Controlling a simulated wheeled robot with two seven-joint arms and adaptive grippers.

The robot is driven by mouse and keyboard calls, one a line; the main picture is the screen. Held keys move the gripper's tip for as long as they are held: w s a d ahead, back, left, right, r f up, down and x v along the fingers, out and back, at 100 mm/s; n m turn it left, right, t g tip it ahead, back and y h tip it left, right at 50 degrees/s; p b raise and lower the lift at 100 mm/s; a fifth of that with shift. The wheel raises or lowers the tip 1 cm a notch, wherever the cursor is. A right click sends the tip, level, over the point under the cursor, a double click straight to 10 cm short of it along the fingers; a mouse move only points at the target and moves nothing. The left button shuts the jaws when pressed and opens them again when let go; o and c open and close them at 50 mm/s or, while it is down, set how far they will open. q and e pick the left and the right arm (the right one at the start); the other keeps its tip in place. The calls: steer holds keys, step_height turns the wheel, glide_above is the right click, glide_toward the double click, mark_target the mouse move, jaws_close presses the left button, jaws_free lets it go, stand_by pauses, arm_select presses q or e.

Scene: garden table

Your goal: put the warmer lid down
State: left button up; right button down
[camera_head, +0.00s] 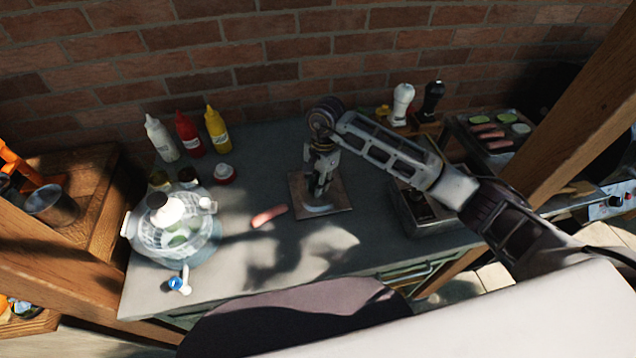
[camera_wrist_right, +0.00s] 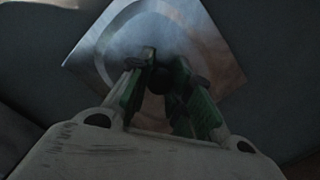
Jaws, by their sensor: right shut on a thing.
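My right gripper (camera_head: 318,192) reaches down over the middle of the table and is shut on the knob of a square metal lid (camera_head: 343,186). In the right wrist view, the lid (camera_wrist_right: 215,60) shows as a shiny plate with a rounded ridge, and the green-padded fingers close around its dark knob (camera_wrist_right: 155,80). The lid looks flat and is at or just above the table top; I cannot tell whether it touches. The metal warmer (camera_head: 412,222) stands to its right, partly hidden by my right arm. My left gripper is not in view.
A sausage (camera_head: 268,216) lies on the table left of the lid. A clear bowl (camera_head: 165,242) stands farther left, with sauce bottles (camera_head: 188,136) behind. Grinders (camera_head: 402,104) stand at the back right. The table (camera_head: 300,258) in front of the lid is clear.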

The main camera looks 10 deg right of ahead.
steer(key=c, duration=1.3)
jaws_free()
steer(key=shift+f, duration=0.1)
steer(key=shift+r, duration=0.3)
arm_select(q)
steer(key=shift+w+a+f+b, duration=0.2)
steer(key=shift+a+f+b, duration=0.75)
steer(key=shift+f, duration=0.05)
arm_select(e)
step_height(320, 180, up, 12)
steer(key=d, duration=0.1)
steer(key=shift+w+f, duration=0.2)
steer(key=shift+w, duration=0.2)
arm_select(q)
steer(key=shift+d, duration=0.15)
arm_select(e)
steer(key=shift+d, duration=0.1)
